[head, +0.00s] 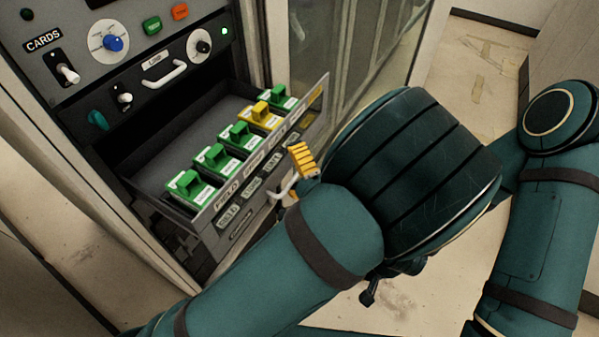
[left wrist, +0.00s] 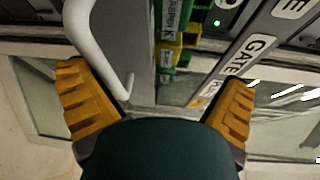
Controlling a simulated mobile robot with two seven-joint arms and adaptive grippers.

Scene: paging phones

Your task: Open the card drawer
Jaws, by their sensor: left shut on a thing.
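The card drawer (head: 165,150) is slid out of the console, with its inside showing. A row of several green cards (head: 188,186) and one yellow card (head: 262,116) stands along its front wall. The drawer's pale handle (head: 287,188) is on the labelled front, partly hidden by my left gripper (head: 300,165). One orange finger shows there. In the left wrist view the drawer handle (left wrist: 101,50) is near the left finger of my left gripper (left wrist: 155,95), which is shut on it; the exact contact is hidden. My right gripper is out of view.
The console panel (head: 75,95) above the drawer has a blue knob (head: 113,43), switches and a white handle labelled LINE (head: 165,78). A glass-fronted cabinet (head: 345,40) stands beyond the drawer. Clear floor (head: 470,80) shows at upper right.

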